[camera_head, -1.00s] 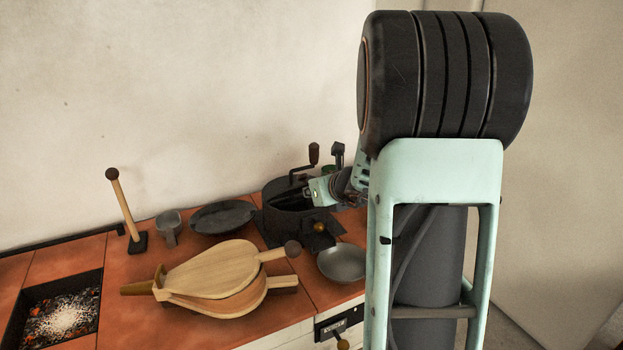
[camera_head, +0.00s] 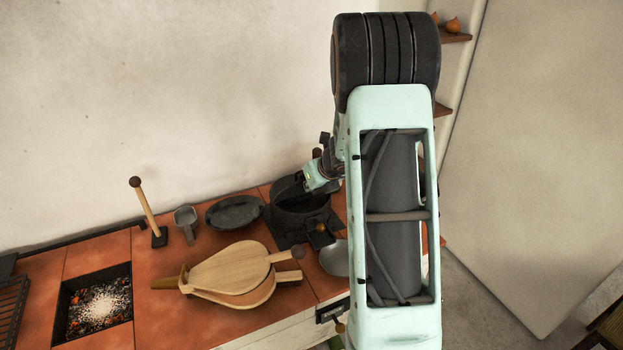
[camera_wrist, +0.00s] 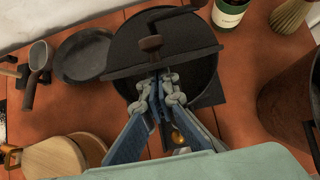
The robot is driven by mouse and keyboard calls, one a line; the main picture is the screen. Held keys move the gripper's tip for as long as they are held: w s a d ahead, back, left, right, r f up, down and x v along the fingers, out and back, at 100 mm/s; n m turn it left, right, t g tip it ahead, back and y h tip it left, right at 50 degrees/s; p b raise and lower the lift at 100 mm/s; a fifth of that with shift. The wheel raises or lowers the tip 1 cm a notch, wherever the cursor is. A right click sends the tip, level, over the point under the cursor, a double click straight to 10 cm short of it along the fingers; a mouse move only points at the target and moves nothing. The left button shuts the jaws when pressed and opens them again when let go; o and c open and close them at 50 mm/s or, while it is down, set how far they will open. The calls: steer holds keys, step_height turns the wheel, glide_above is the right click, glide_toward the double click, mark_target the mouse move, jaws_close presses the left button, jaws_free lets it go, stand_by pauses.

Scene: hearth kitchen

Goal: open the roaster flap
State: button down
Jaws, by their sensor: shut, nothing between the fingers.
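The roaster (camera_head: 298,222) is a dark round drum on the tiled counter. In the wrist view its top (camera_wrist: 150,22) carries a crank with a brown knob (camera_wrist: 150,43). The flap (camera_wrist: 125,72) looks like a dark half-disc with a straight edge across the drum; it appears raised, with dark space below that edge, though its exact angle is unclear. My gripper (camera_wrist: 160,84) is shut and empty, its fingertips at the flap's straight edge; contact cannot be told. In the head view my gripper (camera_head: 308,187) is at the drum's top, and my arm hides part of the roaster.
A brass knob (camera_wrist: 178,138) is on the roaster's near side. A dark pan (camera_head: 234,213) and a metal cup (camera_head: 186,220) stand left. Wooden bellows (camera_head: 232,272) lie in front, and a metal bowl (camera_head: 334,260) sits right. An ember pit (camera_head: 97,306) is further left.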

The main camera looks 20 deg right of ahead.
steer(key=shift+w+r+p, duration=0.8)
steer(key=shift+w+p, duration=0.25)
steer(key=shift+p, duration=0.7)
steer(key=shift+w+a+r+p, duration=0.1)
steer(key=shift+w+r+p, duration=0.05)
steer(key=shift+w+p, duration=0.35)
steer(key=shift+w+r+p, duration=0.1)
steer(key=shift+w+p, duration=0.2)
steer(key=shift+w, duration=0.3)
